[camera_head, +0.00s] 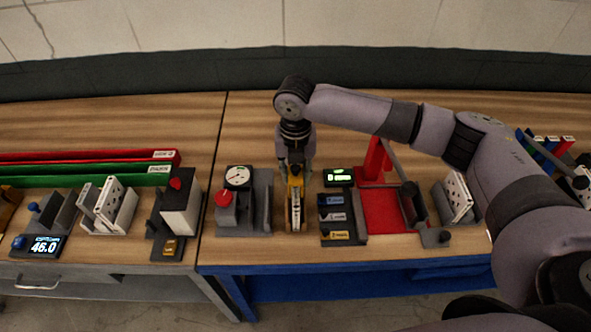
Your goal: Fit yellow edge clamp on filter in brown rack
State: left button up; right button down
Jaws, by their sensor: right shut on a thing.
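My right gripper (295,170) reaches straight down at the middle of the wooden bench, its arm coming in from the right. It is shut on the yellow edge clamp (295,181), a small yellow piece between the fingertips. Directly below the clamp is a narrow brown rack (290,222) with a thin upright part in it, seen nearly edge-on; this looks like the filter (296,208). The clamp is at the filter's top, but I cannot tell if it is seated. The fingers hide part of the clamp. My left gripper is not in view.
A dial gauge station (238,177) with a red knob stands close on the left. A dark block with labelled slots (338,215) stands close on the right, then a red press (379,200). White perforated plates (116,204) stand farther left.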

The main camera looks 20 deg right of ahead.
aim_at(296, 189)
jog(key=shift+p, duration=0.85)
dwell(1.1)
jog(key=shift+f+b, duration=1.1)
jog(key=shift+f, duration=1.9)
dwell(0.4)
jog(key=c, duration=1.1)
grip_release()
jog(key=shift+r, duration=0.15)
notch_tip(296, 189, up, 12)
jog(key=shift+f, duration=0.15)
